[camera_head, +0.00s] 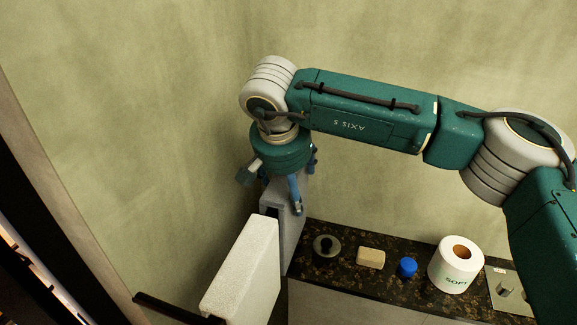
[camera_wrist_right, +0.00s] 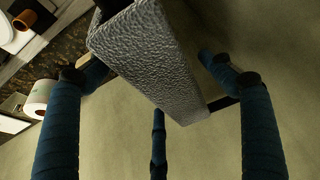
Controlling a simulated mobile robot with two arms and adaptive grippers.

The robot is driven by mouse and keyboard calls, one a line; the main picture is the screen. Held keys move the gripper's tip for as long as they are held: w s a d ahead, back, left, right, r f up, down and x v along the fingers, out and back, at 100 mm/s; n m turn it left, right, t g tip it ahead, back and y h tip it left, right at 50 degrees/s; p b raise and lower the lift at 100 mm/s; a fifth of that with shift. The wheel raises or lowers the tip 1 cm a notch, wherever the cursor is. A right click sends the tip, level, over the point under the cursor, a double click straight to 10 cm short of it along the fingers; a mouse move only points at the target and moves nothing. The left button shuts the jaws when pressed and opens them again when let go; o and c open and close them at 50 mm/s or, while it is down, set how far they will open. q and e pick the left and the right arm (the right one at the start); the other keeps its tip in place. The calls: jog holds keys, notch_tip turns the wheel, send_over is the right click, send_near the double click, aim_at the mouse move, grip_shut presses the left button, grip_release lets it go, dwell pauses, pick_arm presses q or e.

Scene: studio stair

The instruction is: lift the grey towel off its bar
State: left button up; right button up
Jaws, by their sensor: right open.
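A light grey towel (camera_head: 243,268) hangs as a thick slab at the lower middle of the head view. A second grey panel (camera_head: 289,222) hangs behind it, under my right gripper (camera_head: 272,188); I cannot tell if both are one towel. In the right wrist view, the textured grey towel (camera_wrist_right: 150,55) lies between the spread blue fingers of my right gripper (camera_wrist_right: 155,75). The fingers are open, with visible gaps on both sides of the cloth. A short piece of dark bar (camera_wrist_right: 222,103) shows beside the towel. My left gripper is not in view.
A dark stone counter (camera_head: 335,275) right of the towel carries a dark round knob-like item (camera_head: 326,245), a soap bar (camera_head: 371,258), a blue cap (camera_head: 407,267) and a paper roll (camera_head: 456,264). A dark rail (camera_head: 165,305) sticks out at the lower left. Plain walls stand close behind.

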jog(key=shift+x, duration=1.15)
jog(key=shift+c, duration=1.2)
jog(key=c, duration=1.2)
pick_arm(q)
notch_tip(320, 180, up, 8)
jog(key=p, duration=0.7)
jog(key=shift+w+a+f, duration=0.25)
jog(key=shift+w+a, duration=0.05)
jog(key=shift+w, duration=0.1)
pick_arm(e)
jog(key=shift+r, duration=5.9)
